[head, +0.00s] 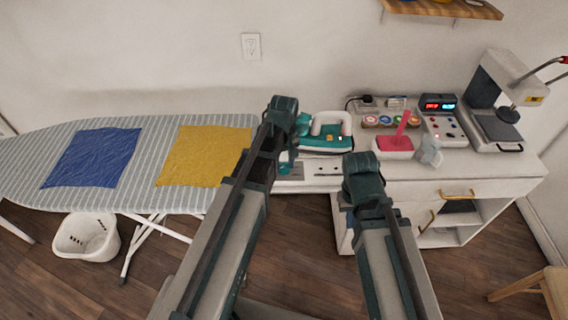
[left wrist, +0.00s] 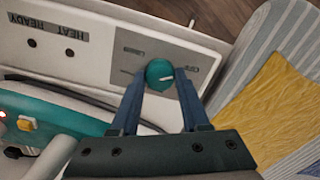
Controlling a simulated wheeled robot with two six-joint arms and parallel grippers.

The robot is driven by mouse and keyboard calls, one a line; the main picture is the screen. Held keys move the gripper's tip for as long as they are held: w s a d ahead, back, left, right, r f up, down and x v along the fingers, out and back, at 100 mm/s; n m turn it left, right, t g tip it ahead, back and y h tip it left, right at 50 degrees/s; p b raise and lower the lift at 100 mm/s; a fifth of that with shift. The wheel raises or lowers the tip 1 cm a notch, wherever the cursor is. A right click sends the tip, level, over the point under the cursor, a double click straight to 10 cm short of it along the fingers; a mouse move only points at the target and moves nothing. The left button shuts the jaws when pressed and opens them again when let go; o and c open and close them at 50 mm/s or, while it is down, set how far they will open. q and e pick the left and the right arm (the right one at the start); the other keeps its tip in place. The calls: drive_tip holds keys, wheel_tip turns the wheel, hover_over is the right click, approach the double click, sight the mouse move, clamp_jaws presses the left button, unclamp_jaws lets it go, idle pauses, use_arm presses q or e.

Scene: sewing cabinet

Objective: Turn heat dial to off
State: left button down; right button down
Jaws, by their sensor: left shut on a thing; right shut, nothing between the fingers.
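The teal heat dial (left wrist: 158,70) sits on a grey patch of the white front panel (left wrist: 98,55). A short white mark on the dial points right in the left wrist view, roughly toward small lettering that seems to read OFF. My left gripper (left wrist: 160,84) is shut on the dial, one finger on each side. In the head view my left gripper (head: 287,165) is at the panel's left end, and the dial is hard to make out there. My right gripper (head: 350,196) is shut and empty, lower and to the right, mostly hidden behind its arm.
A teal and white iron (head: 325,143) sits just behind the panel. The striped ironing board (head: 150,150) with blue and yellow cloths is at left. The white cabinet (head: 470,180) at right carries a pink-filled holder (head: 393,148), a display box (head: 440,122) and a press machine (head: 495,100).

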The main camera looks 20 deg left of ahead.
sight(284, 167)
idle(0.5)
use_arm(q)
drive_tip(key=shift+c, duration=1.9)
unclamp_jaws()
drive_tip(key=shift+r, duration=0.1)
wheel_tip(284, 167, up, 14)
drive_tip(key=p, duration=1.4)
drive_tip(key=shift+f, duration=0.2)
drive_tip(key=s+d+f+m+b, duration=0.3)
drive_tip(key=s+d+m, duration=0.2)
drive_tip(key=s, duration=0.2)
drive_tip(key=s+d+f+m+y+b, duration=0.1)
drive_tip(key=s+d+f+m+b, duration=0.1)
drive_tip(key=s+d+m, duration=0.4)
drive_tip(key=shift+s+f+b, duration=0.4)
drive_tip(key=shift+s+b, duration=0.15)
drive_tip(key=shift+s, duration=0.3)
